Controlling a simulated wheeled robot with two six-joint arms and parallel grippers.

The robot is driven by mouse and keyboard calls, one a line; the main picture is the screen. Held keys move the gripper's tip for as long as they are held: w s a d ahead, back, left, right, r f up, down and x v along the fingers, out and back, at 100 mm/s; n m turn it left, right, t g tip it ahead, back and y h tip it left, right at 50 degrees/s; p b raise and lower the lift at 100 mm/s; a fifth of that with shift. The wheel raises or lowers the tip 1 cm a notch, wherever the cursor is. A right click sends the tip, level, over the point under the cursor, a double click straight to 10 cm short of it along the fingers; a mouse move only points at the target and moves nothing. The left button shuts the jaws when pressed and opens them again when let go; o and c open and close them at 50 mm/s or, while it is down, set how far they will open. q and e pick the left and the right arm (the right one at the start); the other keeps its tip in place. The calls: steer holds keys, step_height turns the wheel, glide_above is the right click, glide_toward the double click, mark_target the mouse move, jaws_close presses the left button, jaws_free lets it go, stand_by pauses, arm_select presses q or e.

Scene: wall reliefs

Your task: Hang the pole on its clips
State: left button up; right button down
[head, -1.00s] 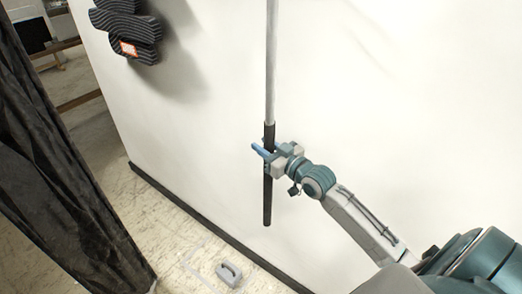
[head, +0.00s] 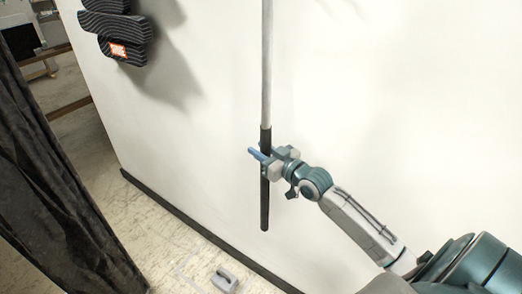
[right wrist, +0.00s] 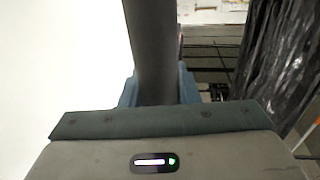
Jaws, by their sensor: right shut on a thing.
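The pole (head: 266,75) is long and thin, with a light grey shaft and a black grip at its lower end (head: 264,205). It is upright in front of the white wall, and its top runs out of the head view. My right gripper (head: 260,155) is shut on the black grip, near its upper part. In the right wrist view the dark grip (right wrist: 152,50) stands between the blue fingers. I cannot tell whether the pole touches the wall. No clips can be made out in these frames. My left gripper is not in view.
A dark ribbed relief with an orange label (head: 117,35) sticks out from the wall at upper left. A black curtain (head: 60,170) hangs at left. A small grey object (head: 225,280) lies on the floor by the dark baseboard (head: 200,225). The wall right of the pole is bare.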

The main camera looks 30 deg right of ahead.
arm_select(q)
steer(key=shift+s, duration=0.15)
arm_select(e)
steer(key=shift+r, duration=0.1)
steer(key=c, duration=1)
jaws_free()
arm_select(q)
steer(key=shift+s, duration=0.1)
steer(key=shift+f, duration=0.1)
arm_select(e)
steer(key=shift+s, duration=0.1)
steer(key=shift+s+d+p, duration=0.15)
steer(key=shift+s+p, duration=0.2)
steer(key=shift+s, duration=0.2)
steer(key=p+v, duration=0.4)
steer(key=shift+s+r, duration=0.3)
steer(key=shift+s, duration=0.05)
arm_select(q)
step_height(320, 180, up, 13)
steer(key=p, duration=0.8)
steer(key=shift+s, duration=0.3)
arm_select(e)
glide_toward(270, 154)
steer(key=shift+x, duration=1.2)
